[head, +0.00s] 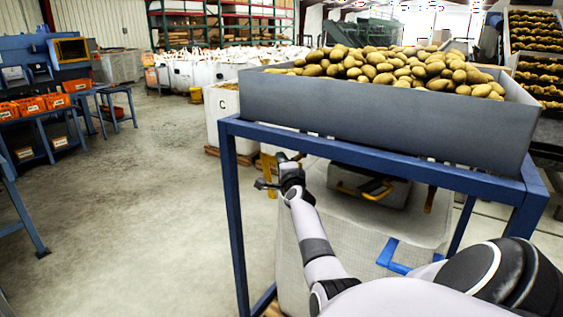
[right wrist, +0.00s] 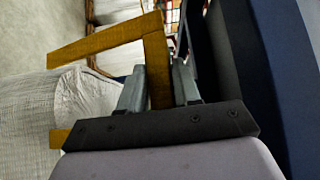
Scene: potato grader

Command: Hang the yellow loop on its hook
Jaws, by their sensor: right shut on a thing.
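The yellow loop (right wrist: 155,58) is a flat, angular strap in the right wrist view. One length runs down between the fingers of my right gripper (right wrist: 158,86), and another reaches left over a pale woven bag (right wrist: 95,100). In the head view my right gripper (head: 272,178) is beside the blue frame's front-left leg, below the grey bin, with a bit of the yellow loop (head: 269,161) showing behind it. The gripper is shut on the loop. I cannot make out a hook in either view. My left gripper is not in view.
A blue frame (head: 231,200) carries a grey bin (head: 380,118) heaped with potatoes. Under it, the pale bag (head: 345,235) has a blue strap (head: 392,258), another yellow strap (head: 430,199) and a yellow-handled grey box (head: 350,181). Concrete floor (head: 150,220) is open at left.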

